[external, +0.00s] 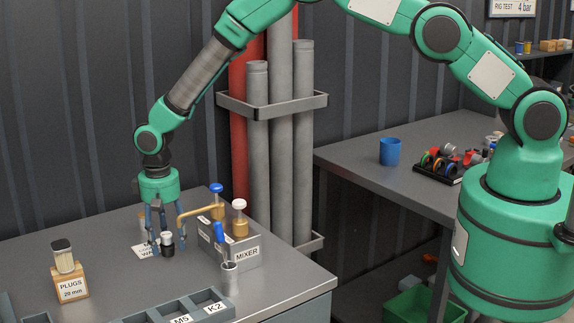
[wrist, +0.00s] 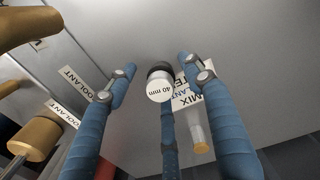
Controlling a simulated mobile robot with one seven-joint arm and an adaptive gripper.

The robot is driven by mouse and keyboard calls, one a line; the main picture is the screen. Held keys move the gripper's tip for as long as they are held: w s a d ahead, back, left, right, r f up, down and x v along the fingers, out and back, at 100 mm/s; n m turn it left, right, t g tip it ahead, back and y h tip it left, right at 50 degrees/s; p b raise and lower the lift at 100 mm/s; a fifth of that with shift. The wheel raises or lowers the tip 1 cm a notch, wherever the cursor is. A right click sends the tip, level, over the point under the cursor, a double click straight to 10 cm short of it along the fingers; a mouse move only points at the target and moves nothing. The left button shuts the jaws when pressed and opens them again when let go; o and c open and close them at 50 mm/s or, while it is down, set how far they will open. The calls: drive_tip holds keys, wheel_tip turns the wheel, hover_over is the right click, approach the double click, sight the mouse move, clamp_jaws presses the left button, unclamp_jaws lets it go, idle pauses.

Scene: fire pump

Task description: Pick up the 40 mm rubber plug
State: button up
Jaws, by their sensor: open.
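The 40 mm rubber plug is a short black cylinder with a white top, and it stands upright on the bench (external: 167,246). In the wrist view the plug (wrist: 159,89) shows its "40 mm" label. My gripper (external: 165,238) points straight down over it, with blue fingers spread open. In the wrist view my gripper (wrist: 156,62) has one finger on each side of the plug and a third finger below it in the picture. Gaps show between the two side fingers and the plug. Whether the third finger touches it I cannot tell.
A grey mixer box (external: 232,247) with brass taps and a bent brass pipe (external: 200,210) stands close right of my gripper. A wooden "PLUGS 29 mm" block (external: 70,286) is at the left. A grey divided tray (external: 178,309) lies in front.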

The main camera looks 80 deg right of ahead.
sight(166, 234)
drive_tip(key=shift+f, duration=0.3)
idle(0.4)
clamp_jaws()
drive_tip(key=shift+r, duration=0.15)
drive_tip(key=shift+r+b, duration=0.3)
drive_tip(key=shift+r, duration=4.55)
